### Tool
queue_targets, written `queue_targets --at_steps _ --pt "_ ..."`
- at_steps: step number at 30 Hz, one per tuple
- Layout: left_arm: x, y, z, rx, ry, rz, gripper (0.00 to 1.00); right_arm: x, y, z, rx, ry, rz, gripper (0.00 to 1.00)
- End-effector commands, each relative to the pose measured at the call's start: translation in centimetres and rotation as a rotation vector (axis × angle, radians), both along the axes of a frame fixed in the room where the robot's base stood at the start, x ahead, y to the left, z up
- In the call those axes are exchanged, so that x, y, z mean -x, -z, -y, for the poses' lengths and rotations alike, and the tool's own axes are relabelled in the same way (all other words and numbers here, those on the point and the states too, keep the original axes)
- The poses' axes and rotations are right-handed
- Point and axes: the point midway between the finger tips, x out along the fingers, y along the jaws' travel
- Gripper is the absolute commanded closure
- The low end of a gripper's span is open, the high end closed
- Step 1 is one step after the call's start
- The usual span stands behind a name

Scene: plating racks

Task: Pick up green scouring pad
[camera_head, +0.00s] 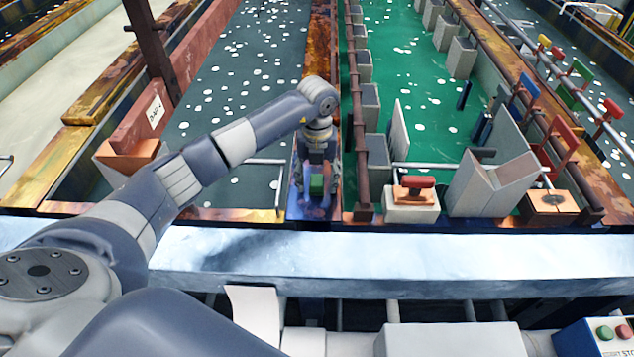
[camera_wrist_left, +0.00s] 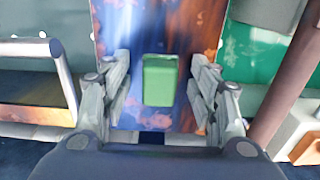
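The green scouring pad (camera_wrist_left: 160,80) is a small green block on the blue and rust-stained divider (camera_wrist_left: 118,30) between two tanks. In the left wrist view my left gripper (camera_wrist_left: 160,95) is open, with one finger on each side of the pad and a visible gap on both sides. I cannot tell the height of the fingers above the divider. My right gripper does not show.
A grey tank (camera_head: 240,110) lies left and a green tank (camera_head: 440,110) right, both speckled white. A brown pipe (camera_head: 358,130) runs close along the divider's right. A red-handled block (camera_head: 412,203) stands right. A pale ledge (camera_head: 400,252) crosses the front.

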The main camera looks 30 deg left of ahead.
Motion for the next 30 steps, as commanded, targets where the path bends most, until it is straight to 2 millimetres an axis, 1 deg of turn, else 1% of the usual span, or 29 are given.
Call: queue_targets --at_steps 1,2,3,6,14,17,20,27,30 --pt "0.0 0.0 0.0 0.000 0.000 0.000 0.56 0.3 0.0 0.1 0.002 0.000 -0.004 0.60" --pt "0.0 0.0 0.0 0.000 0.000 0.000 0.63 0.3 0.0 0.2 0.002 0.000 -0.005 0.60" --pt "0.0 0.0 0.0 0.000 0.000 0.000 0.72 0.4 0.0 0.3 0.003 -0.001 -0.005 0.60" --pt "0.0 0.0 0.0 0.000 0.000 0.000 0.92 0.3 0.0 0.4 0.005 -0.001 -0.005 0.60" --pt "0.0 -0.1 0.0 0.000 -0.001 0.000 0.92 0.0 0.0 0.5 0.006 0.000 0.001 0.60" --pt "-0.1 -0.4 0.0 -0.001 -0.001 0.002 0.92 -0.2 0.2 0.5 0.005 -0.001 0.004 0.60" --pt "-0.2 -1.5 -0.1 -0.001 -0.002 0.005 0.92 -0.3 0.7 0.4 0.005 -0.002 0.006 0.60" --pt "-0.2 -6.3 0.0 0.000 -0.001 0.005 0.92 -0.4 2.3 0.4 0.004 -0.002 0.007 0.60" --pt "-0.1 -8.0 0.0 0.000 -0.001 0.005 0.92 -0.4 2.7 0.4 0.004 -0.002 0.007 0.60"
